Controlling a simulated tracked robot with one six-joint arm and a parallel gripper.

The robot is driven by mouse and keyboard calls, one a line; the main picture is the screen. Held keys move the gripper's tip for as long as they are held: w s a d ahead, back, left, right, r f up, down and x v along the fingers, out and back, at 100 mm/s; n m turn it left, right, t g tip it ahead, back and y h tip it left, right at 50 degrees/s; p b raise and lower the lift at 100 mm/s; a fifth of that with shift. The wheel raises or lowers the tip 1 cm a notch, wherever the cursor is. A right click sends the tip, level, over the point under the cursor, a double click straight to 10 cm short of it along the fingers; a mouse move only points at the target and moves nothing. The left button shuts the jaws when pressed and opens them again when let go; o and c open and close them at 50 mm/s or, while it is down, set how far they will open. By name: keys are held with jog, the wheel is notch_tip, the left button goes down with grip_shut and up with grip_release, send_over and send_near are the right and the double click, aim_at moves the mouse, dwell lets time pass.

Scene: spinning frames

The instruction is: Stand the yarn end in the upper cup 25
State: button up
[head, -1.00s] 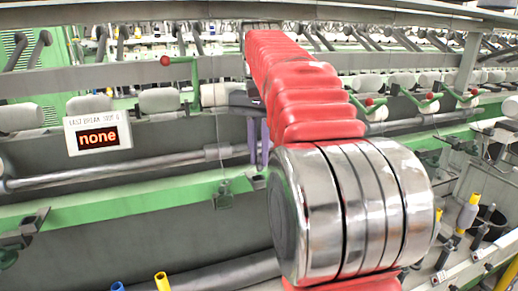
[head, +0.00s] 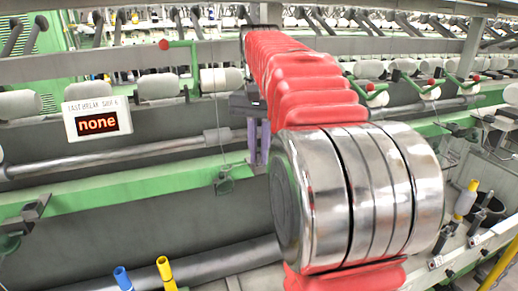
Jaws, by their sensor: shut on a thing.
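My gripper (head: 258,150) shows partly as two narrow purple fingers beside the left edge of my red-sleeved arm. The fingers point down, close together, in front of the spinning frame's green rail. The gripper is shut on the yarn end, which is too thin to make out between the fingers. My arm hides what lies behind and to the right of it. A thin, pale line hangs down near the rail just left of the gripper; I cannot tell whether it is yarn. I cannot pick out cup 25 by any number.
A sign (head: 97,118) reading "none" hangs at left. White rolls (head: 158,86) and a red-knobbed green lever (head: 178,45) line the frame. A green rail (head: 120,197) crosses below. Blue (head: 122,278) and yellow (head: 165,272) tubes stand at the bottom. A yellow-topped bobbin (head: 466,200) stands at right.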

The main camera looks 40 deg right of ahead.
jog(key=o, duration=0.9)
jog(key=shift+c, duration=0.2)
jog(key=shift+s+r, duration=0.1)
jog(key=shift+r, duration=3.85)
